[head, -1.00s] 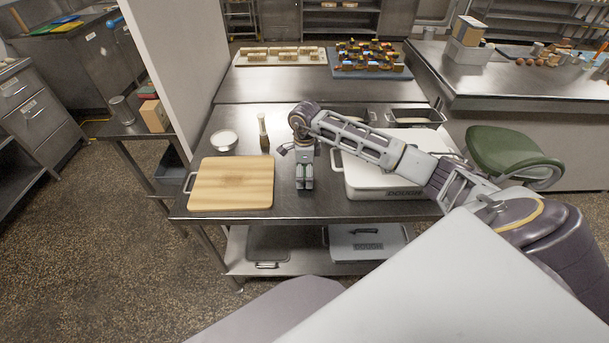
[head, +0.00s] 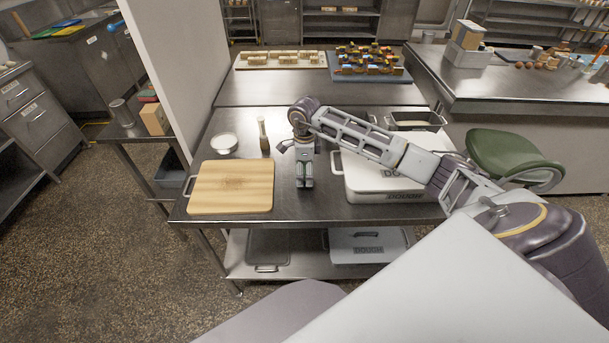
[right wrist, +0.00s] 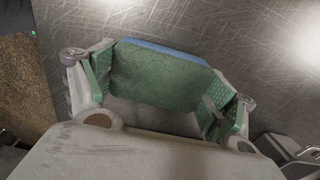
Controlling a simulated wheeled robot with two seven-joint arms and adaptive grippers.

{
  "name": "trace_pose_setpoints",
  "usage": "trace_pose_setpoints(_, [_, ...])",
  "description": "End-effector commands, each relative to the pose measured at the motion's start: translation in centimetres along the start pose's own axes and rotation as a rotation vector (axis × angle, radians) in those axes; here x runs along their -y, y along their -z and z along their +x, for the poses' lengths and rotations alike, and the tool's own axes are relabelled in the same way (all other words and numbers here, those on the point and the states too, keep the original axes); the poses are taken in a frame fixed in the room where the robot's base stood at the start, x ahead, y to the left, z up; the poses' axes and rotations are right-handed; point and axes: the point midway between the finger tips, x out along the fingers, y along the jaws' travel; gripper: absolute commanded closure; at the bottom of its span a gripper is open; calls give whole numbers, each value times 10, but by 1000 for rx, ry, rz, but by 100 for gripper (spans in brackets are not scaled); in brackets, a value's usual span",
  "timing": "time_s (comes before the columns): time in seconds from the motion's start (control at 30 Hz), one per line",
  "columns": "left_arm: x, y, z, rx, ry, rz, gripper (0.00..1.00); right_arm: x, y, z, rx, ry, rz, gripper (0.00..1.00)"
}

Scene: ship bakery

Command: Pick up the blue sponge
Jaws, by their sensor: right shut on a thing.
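My right gripper (head: 304,182) points down over the steel table, just right of the wooden board, in the head view. In the right wrist view its fingers (right wrist: 165,92) are shut on the blue sponge (right wrist: 155,77). The sponge shows a large green face and a thin blue strip along its far edge. Its two ends touch the green finger pads. The sponge is hard to make out in the head view, where the gripper covers it. I cannot tell whether it touches the tabletop. My left gripper is not in view.
The wooden board (head: 231,187) lies left of the gripper. A white lidded dough box (head: 390,180) is close on the right, partly under my right arm. Bare table lies in front of the gripper.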

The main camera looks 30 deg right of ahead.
Motion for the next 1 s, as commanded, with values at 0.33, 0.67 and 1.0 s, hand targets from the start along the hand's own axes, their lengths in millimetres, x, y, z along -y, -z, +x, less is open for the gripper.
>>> trace_pose_setpoints(0.33, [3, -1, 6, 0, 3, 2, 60, 1, 0, -50, 1, 4, -1, 24])
trace_pose_setpoints(0.67, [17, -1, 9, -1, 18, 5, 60, 0, 0, -76, 0, 1, 0, 24])
trace_pose_setpoints(1.0, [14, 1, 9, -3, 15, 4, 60, 0, 0, -78, 0, 1, 0, 24])
